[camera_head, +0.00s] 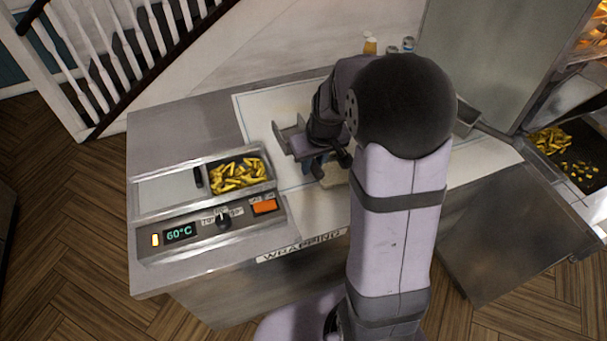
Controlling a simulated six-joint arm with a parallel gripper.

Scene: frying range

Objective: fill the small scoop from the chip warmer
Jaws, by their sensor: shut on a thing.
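The chip warmer (160,232) is a steel unit at the left of the counter, its display reading 60°C. Its right compartment is open and holds golden chips (238,174); a flat panel covers the left part. My gripper (322,162) is right of the warmer, over the counter, and is partly hidden by my arm. It is shut on what looks like the small scoop (287,138), a grey metal piece with raised sides beside the warmer's back right corner. No chips are visible in it. Its handle and my fingertips are hard to make out.
A pale wrapping area (265,110) lies behind and right of the warmer, labelled at the front edge. Cups (370,45) stand at the back. A grey object with a handle (468,118) is right of my arm. More chips (548,140) lie in a fryer area at far right.

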